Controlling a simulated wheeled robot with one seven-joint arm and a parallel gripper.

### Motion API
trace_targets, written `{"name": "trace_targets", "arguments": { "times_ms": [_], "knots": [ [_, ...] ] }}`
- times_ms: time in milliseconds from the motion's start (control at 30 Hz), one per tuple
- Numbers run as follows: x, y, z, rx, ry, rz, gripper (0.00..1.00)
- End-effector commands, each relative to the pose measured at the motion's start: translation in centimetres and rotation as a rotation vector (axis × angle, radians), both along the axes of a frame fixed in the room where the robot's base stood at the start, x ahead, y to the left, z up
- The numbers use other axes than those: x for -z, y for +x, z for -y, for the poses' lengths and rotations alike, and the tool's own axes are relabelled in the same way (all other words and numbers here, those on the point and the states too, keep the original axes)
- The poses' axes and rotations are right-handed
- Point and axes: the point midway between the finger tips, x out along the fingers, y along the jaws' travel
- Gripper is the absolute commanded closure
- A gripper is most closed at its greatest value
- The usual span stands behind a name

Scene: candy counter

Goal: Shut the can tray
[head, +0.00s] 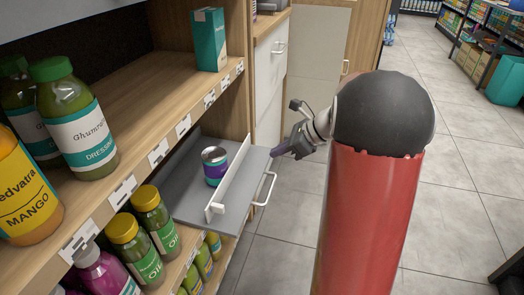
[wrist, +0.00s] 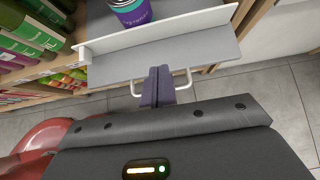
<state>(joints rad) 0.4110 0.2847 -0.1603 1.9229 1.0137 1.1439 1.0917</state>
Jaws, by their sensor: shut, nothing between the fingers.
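The can tray (head: 190,205) is a grey pull-out tray, standing out from the shelf unit below the wooden shelf. It has a white upright strip (head: 232,172) and a white bar handle (head: 271,188) on its outer edge. A purple and teal can (head: 215,167) stands upright on it, behind the strip. In the wrist view the tray (wrist: 190,52) and the can's lower part (wrist: 131,12) show ahead. My gripper (head: 275,152) is shut and empty at the tray's outer edge. In the wrist view its fingers (wrist: 157,72) cover the middle of the handle (wrist: 188,79); I cannot tell whether they touch.
Dressing bottles (head: 80,120) stand on the shelf at left, and oil bottles (head: 138,245) stand below. A teal carton (head: 208,40) stands farther back. A white-fronted cabinet (head: 270,75) is beyond the tray. The tiled floor (head: 460,215) at right is open.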

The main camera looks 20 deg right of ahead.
Motion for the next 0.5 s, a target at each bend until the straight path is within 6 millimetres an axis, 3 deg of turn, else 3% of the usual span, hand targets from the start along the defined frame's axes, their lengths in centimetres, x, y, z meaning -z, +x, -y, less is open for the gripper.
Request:
{"name": "trace_targets", "arguments": {
  "times_ms": [400,500],
  "knots": [
    [5.8,3.6,-5.3,-0.006,-0.001,-0.003,1.00],
    [6.0,4.5,-6.6,-0.008,-0.003,0.001,1.00]
  ]
}}
